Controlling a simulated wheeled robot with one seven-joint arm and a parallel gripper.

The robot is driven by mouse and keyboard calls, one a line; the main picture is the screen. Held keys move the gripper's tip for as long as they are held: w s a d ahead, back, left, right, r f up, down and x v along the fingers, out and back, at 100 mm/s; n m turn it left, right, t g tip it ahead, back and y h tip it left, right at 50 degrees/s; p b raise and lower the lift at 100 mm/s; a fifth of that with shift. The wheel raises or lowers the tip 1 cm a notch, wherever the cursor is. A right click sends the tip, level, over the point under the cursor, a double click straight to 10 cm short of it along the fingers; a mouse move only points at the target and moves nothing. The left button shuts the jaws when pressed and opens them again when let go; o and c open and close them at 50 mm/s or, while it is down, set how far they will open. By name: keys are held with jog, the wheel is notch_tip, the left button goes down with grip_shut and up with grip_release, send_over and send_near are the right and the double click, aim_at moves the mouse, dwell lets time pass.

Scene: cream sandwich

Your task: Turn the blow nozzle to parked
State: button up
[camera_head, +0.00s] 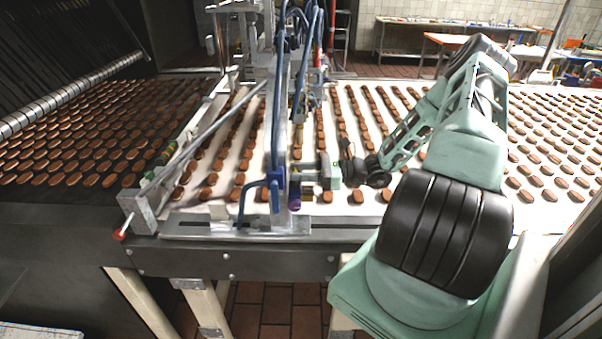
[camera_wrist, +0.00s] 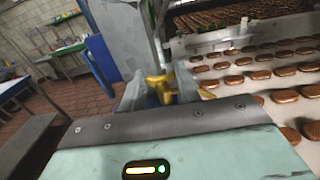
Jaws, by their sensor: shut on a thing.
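The blow nozzle shows in the wrist view as a yellow fitting (camera_wrist: 160,86) on a thin upright grey rod. My gripper (camera_wrist: 160,92) has one finger on each side of it and is shut on it. In the head view my gripper (camera_head: 308,174) reaches left over the white belt to the upright post with blue hoses. The nozzle is mostly hidden there by the gripper and post fittings. A purple-tipped part (camera_head: 295,201) hangs just below the gripper. Which way the nozzle points cannot be told.
The white belt (camera_head: 335,209) carries rows of brown biscuits on both sides of the post. A blue tube (camera_head: 243,208) and a metal base plate (camera_head: 190,228) stand left of my gripper. A diagonal rail (camera_head: 220,122) crosses the belt.

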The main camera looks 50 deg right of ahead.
jog(key=o, duration=1)
jog(key=shift+s+d, duration=0.1)
jog(key=b+v, duration=0.6)
jog(key=v, duration=1.1)
jog(key=shift+d+b, duration=0.1)
jog(key=shift+b, duration=0.25)
